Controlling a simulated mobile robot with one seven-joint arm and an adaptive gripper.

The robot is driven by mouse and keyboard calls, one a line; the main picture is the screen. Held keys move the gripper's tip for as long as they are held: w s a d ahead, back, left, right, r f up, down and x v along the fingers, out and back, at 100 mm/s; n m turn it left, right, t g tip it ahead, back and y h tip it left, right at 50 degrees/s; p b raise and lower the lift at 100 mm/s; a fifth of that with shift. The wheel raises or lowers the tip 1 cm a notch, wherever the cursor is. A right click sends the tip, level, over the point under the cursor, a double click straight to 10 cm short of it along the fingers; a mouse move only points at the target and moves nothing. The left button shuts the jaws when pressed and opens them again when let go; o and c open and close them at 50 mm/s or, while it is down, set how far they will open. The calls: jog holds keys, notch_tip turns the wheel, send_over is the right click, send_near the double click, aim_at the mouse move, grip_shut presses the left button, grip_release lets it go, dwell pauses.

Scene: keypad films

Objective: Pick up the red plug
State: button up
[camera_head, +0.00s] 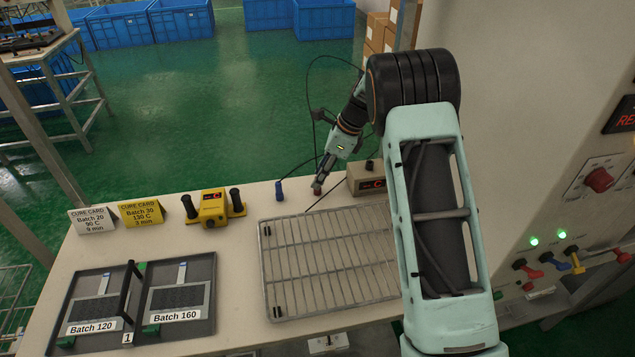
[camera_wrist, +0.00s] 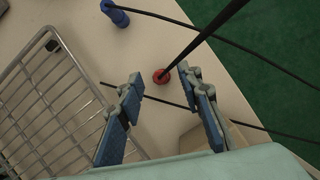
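The red plug (camera_wrist: 161,76) stands on the bench between and just beyond the fingertips of my gripper (camera_wrist: 158,86) in the wrist view. A dark cable runs from it toward the upper right. My gripper is open, with blue pads on both sides and nothing between them. In the head view my gripper (camera_head: 323,174) is above the far edge of the bench, pointing down, and the red plug (camera_head: 317,190) shows just under its tips. I cannot tell the exact height gap.
A blue plug (camera_head: 279,191) with its cable lies left of the red one. A wire rack (camera_head: 262,262) is nearer on the bench. The far bench edge is close, with green floor beyond.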

jog(key=shift+x, duration=1.1)
grip_shut()
jog(key=shift+r, duration=0.15)
jog(key=shift+w+r, duration=0.1)
jog(key=shift+r, duration=0.5)
jog(key=s+d+r+b, duration=0.1)
jog(key=s+d+r, duration=0.1)
jog(key=s+r, duration=0.9)
jog(key=s, duration=0.3)
jog(key=shift+d+r+b, duration=0.3)
jog(key=shift+d+b, duration=0.1)
jog(key=shift+w, duration=0.1)
